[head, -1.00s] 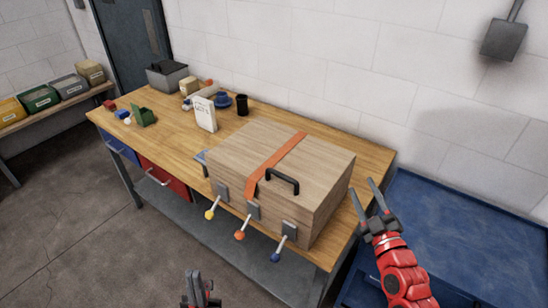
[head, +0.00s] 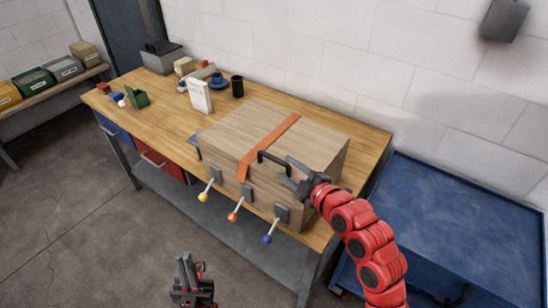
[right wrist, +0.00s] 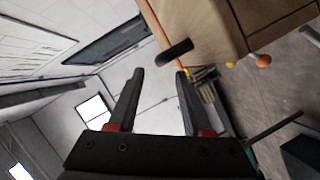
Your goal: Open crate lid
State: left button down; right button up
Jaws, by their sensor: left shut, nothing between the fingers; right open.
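The wooden crate (head: 297,218) stands on the workbench with its lid (head: 315,150) shut flat. An orange strap (head: 268,148) runs across the lid. A black handle (head: 266,157) sits on the lid near its front; it also shows in the right wrist view (right wrist: 175,52). Three latch levers hang on the front, with yellow (head: 203,197), orange (head: 232,217) and blue (head: 267,239) knobs. My right gripper (head: 288,172) is open beside the handle; in the right wrist view the handle lies beyond the fingertips, not between them. My left gripper (head: 183,262) is shut and empty, low in front of the bench.
A white card (head: 200,96), black cup (head: 237,86), blue item (head: 218,82), green holder (head: 137,97) and grey box (head: 163,58) stand on the bench (head: 160,117) behind and left of the crate. A blue platform (head: 450,210) is at right. The floor in front is clear.

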aim_at(279, 163)
jog(key=p+x, duration=0.2)
jog(key=x, duration=0.5)
jog(key=shift+w+a+p, duration=0.15)
jog(key=shift+p, duration=0.2)
jog(key=shift+f, duration=0.1)
grip_shut()
dwell(0.9)
